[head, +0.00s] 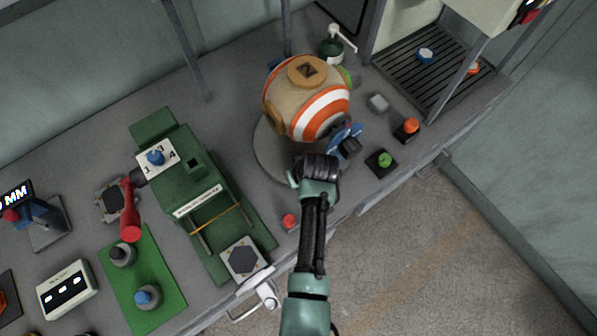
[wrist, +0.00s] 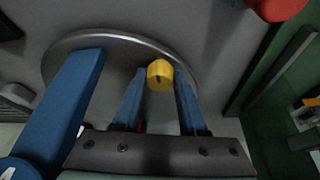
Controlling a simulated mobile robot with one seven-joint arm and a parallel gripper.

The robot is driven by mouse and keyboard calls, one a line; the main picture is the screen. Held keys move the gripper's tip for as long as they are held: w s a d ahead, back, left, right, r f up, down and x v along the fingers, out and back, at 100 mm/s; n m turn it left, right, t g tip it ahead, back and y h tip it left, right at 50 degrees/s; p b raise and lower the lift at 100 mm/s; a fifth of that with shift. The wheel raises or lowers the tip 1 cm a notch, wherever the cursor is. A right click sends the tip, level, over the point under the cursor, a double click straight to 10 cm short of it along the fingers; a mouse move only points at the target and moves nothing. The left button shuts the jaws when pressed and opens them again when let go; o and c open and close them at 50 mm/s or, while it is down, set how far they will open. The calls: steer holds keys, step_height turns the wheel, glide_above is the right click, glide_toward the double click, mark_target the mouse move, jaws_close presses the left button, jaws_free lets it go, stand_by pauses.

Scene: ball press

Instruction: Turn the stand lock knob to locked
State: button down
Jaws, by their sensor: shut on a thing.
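The stand lock knob (wrist: 160,73) is a small yellow cylinder with a dark mark on its face, at the middle of the wrist view. My gripper (wrist: 159,84) has its two blue fingers on either side of the knob and is shut on it. The stand's round grey base (wrist: 66,47) lies behind it; it also shows in the head view (head: 266,160). The striped ball (head: 322,113) sits above the base. In the head view my wrist hides the knob and fingertips. I cannot read whether the knob's mark means locked.
A blue bar (wrist: 68,108) stands close left of my fingers in the wrist view. A red button (head: 289,221) and a green press machine (head: 190,180) are left of my arm. A green button (head: 384,160) and an orange button (head: 410,126) are to the right.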

steer(key=shift+m, duration=0.3)
steer(key=m+h, duration=0.1)
steer(key=m, duration=0.1)
steer(key=m+p, duration=0.1)
steer(key=shift+a+r+m+h, duration=0.1)
steer(key=shift+a+m+h, duration=0.1)
steer(key=shift+m+h, duration=0.2)
steer(key=m+h, duration=0.1)
steer(key=m, duration=0.3)
steer(key=shift+a+h, duration=0.1)
steer(key=shift+h, duration=0.3)
steer(key=m+b, duration=0.1)
steer(key=m, duration=0.1)
steer(key=m+h+b, duration=0.1)
steer(key=m, duration=0.2)
steer(key=shift+w+a+f+g, duration=0.15)
steer(key=shift+f+g, duration=0.05)
steer(key=shift+g, duration=0.2)
steer(key=shift+r+m+g+h+b, duration=0.1)
steer(key=shift+m+g+h+b, duration=0.25)
steer(key=shift+m+b, duration=0.55)
steer(key=shift+m+g+h+b, duration=0.25)
steer(key=shift+m+g+b, duration=0.15)
steer(key=shift+m, duration=0.9)
steer(key=shift+c, duration=2.3)
jaws_free()
